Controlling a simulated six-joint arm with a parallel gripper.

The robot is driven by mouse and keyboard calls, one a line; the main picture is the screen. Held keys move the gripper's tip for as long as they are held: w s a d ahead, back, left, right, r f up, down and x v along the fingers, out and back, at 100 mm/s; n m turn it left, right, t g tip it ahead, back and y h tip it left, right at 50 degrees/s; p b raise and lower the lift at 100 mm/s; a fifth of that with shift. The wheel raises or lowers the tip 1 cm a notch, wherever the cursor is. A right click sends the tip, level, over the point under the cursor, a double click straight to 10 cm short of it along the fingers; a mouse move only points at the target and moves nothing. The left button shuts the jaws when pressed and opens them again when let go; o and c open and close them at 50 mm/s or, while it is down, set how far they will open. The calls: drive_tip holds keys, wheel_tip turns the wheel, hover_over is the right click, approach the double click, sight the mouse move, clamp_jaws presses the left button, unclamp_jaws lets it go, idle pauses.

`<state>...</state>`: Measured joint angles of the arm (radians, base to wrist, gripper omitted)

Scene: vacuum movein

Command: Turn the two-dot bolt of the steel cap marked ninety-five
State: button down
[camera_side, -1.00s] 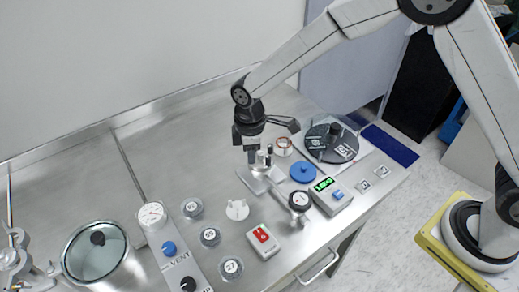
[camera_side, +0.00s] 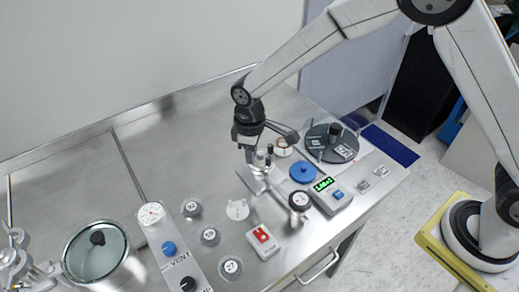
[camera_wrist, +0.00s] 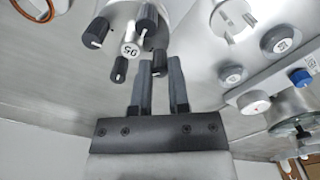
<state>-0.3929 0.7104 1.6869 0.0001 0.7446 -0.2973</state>
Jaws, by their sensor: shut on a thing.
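The steel cap marked 95 (camera_wrist: 131,50) shows in the wrist view with its label upside down. Several dark bolts with pale pointer lines stand around the label: one at left (camera_wrist: 95,33), one at top (camera_wrist: 147,18), one below (camera_wrist: 118,69). Another bolt (camera_wrist: 160,64) sits between the fingertips of my gripper (camera_wrist: 160,68), which is shut on it. I cannot make out dots on any bolt. In the side view my gripper (camera_side: 253,158) points down at the cap assembly on its metal plate (camera_side: 250,181), and its fingers partly hide the cap.
A dark disc (camera_side: 331,143) lies behind. Several numbered caps, a vent panel (camera_side: 178,256) and a glass-lidded pot (camera_side: 97,253) are at left.

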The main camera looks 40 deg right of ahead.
drive_tip(key=c, duration=0.6)
unclamp_jaws()
drive_tip(key=shift+r, duration=0.15)
drive_tip(key=shift+r, duration=3.8)
